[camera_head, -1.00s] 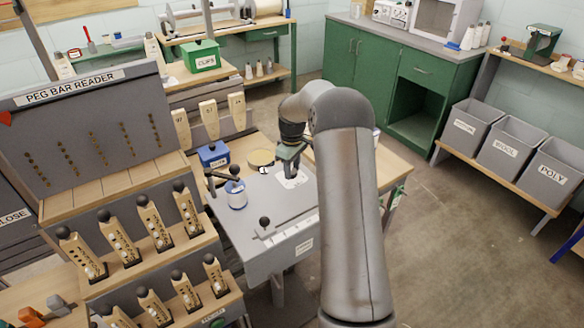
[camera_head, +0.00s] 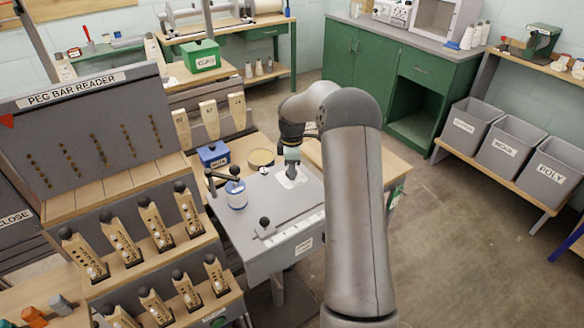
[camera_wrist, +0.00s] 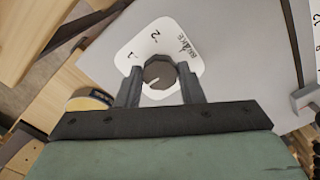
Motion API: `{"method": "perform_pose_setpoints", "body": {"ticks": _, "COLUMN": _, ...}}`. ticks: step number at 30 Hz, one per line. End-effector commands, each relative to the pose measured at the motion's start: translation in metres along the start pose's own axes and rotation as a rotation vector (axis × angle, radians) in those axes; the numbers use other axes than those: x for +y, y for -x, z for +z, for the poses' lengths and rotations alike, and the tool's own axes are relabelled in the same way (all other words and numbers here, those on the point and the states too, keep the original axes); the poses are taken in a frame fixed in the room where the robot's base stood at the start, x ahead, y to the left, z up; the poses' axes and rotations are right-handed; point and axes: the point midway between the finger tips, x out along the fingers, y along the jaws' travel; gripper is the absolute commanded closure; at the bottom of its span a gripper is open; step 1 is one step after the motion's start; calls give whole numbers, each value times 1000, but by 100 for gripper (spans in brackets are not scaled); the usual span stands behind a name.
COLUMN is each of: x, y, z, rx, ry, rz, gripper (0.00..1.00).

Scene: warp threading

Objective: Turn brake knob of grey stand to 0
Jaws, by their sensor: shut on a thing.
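The grey stand's top (camera_head: 262,205) is in the middle of the head view, with a white dial plate (camera_head: 291,179) near its back right. In the wrist view the dial plate (camera_wrist: 141,43) carries "1", "2" and "BRAKE". The dark brake knob (camera_wrist: 158,72) sits on it, its pale pointer mark toward the lower left, near the left finger. No 0 is readable; the fingers hide part of the plate. My gripper (camera_wrist: 159,84) points down with its fingers on either side of the knob, shut on it. In the head view my gripper (camera_head: 292,165) stands over the plate.
On the stand, a blue-and-white spool (camera_head: 236,193) and a black-knobbed lever (camera_head: 265,226) stand left of my gripper. A round tan dish (camera_head: 261,158) and a blue box (camera_head: 213,154) are behind. Floor at right is clear.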

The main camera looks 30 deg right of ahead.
Motion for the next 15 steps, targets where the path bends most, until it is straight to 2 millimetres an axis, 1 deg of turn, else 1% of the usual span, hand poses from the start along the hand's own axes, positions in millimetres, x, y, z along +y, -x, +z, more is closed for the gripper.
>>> {"method": "perform_pose_setpoints", "body": {"ticks": 1, "x": 1, "y": 2, "z": 0, "rx": 1, "ry": 4, "rz": 6, "gripper": 88}}
{"method": "perform_pose_setpoints", "body": {"ticks": 12, "x": 1, "y": 2, "z": 0, "rx": 0, "ry": 8, "rz": 6, "gripper": 88}}
{"method": "perform_pose_setpoints", "body": {"ticks": 13, "x": 1, "y": 2, "z": 0, "rx": 0, "ry": 8, "rz": 6, "gripper": 57}}
{"method": "perform_pose_setpoints", "body": {"ticks": 14, "x": 1, "y": 2, "z": 0, "rx": 0, "ry": 8, "rz": 5, "gripper": 49}}
{"method": "perform_pose_setpoints", "body": {"ticks": 15, "x": 1, "y": 2, "z": 0, "rx": 0, "ry": 7, "rz": 5, "gripper": 44}}
